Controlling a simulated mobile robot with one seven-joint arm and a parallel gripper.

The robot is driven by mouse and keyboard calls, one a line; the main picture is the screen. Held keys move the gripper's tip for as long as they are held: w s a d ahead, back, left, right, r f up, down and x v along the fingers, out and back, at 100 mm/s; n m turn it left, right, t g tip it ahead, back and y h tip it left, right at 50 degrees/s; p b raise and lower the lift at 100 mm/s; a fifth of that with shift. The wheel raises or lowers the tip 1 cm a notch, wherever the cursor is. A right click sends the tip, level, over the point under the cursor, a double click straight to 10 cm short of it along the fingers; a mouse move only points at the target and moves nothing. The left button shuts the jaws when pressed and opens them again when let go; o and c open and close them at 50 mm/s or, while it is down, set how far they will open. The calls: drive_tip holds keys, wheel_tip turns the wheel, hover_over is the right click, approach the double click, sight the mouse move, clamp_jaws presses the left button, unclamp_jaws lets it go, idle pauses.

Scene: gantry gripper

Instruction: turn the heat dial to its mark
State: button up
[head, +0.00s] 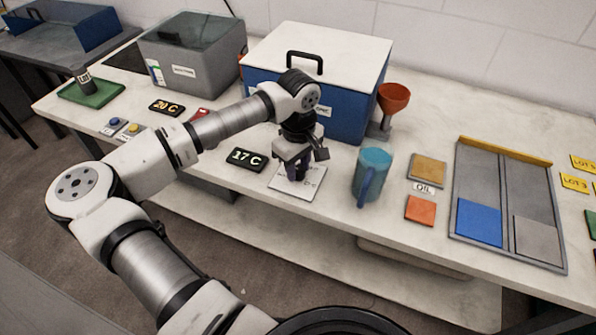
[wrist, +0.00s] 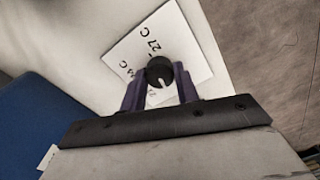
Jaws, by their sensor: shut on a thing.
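The heat dial is a round black knob (wrist: 160,71) with a white pointer line, on a white plate (wrist: 187,42) marked "27 C" and other lettering partly hidden. In the wrist view the pointer aims toward the lower edge of the picture, away from the "27 C" lettering. My gripper (wrist: 160,86) has its two purple fingers on either side of the knob, shut on it. In the head view my gripper (head: 297,172) points down over the plate (head: 287,189) and hides the knob. A black display (head: 245,159) left of the plate reads "17 C".
A blue box with a white lid (head: 340,115) stands behind my gripper. A teal mug (head: 372,175) stands close on the right, with an orange funnel (head: 394,98) behind it. A second display (head: 166,107) reads "20 C". The table's front edge lies just before the plate.

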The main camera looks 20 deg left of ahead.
sight(299, 169)
drive_tip(key=m+b, duration=0.4)
drive_tip(key=shift+f+m+b, duration=0.25)
drive_tip(key=shift+m+b, duration=0.05)
drive_tip(key=shift+b, duration=0.05)
drive_tip(key=shift+r+m+b, duration=0.2)
drive_tip(key=shift+m+b, duration=1.35)
drive_tip(key=shift+m, duration=0.95)
drive_tip(key=o, duration=1)
drive_tip(key=shift+c, duration=0.2)
drive_tip(key=shift+r, duration=0.15)
wheel_tip(299, 169, up, 14)
drive_tip(key=shift+d+f, duration=0.1)
drive_tip(key=shift+f, duration=0.1)
